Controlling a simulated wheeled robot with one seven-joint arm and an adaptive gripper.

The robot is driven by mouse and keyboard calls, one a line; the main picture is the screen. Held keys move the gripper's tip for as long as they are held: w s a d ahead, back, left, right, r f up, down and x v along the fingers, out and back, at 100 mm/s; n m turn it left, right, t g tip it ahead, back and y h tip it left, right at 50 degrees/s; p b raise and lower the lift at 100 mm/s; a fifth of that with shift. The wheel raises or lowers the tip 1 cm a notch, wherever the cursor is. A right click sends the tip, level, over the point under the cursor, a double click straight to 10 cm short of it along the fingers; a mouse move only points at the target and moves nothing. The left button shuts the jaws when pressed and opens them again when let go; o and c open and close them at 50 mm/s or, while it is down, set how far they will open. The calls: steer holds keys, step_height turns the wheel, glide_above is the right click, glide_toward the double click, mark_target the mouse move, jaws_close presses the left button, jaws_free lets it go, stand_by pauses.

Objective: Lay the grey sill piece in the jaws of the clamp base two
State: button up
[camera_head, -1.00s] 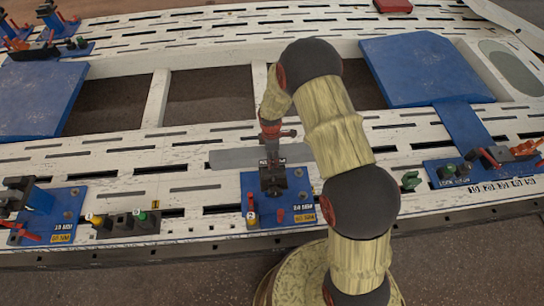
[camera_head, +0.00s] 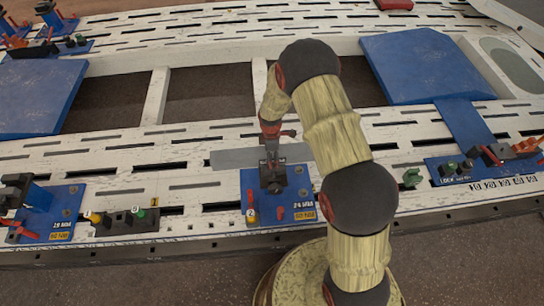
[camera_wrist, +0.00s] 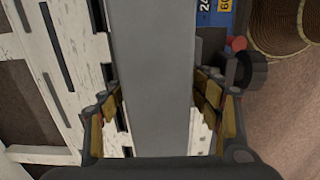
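The grey sill piece (camera_head: 232,157) is a long flat bar on the slatted bench, just behind clamp base two. In the wrist view the sill piece (camera_wrist: 155,70) runs lengthwise between my fingers. My gripper (camera_wrist: 158,105) is open around it, with a narrow gap showing on each side. In the head view my gripper (camera_head: 270,160) points down over the bar, its tips hard to make out. Clamp base two (camera_head: 262,213) is a blue plate with a dark clamp block, red handles and a yellow tag. Its jaws are partly hidden by my gripper and arm.
Another blue clamp base (camera_head: 62,215) stands at the left, with a dark block with yellow and green knobs (camera_head: 125,222) beside it. A further blue base (camera_head: 465,172) is at the right. Large blue panels (camera_head: 425,65) lie behind, beside open gaps in the bench frame.

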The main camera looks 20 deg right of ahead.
steer(key=shift+o, duration=1.2)
steer(key=shift+s+f, duration=0.25)
steer(key=shift+s, duration=0.1)
steer(key=shift+s, duration=0.15)
steer(key=r, duration=1.2)
steer(key=shift+w+a+r, duration=0.1)
steer(key=shift+w+a, duration=0.05)
steer(key=shift+w, duration=0.2)
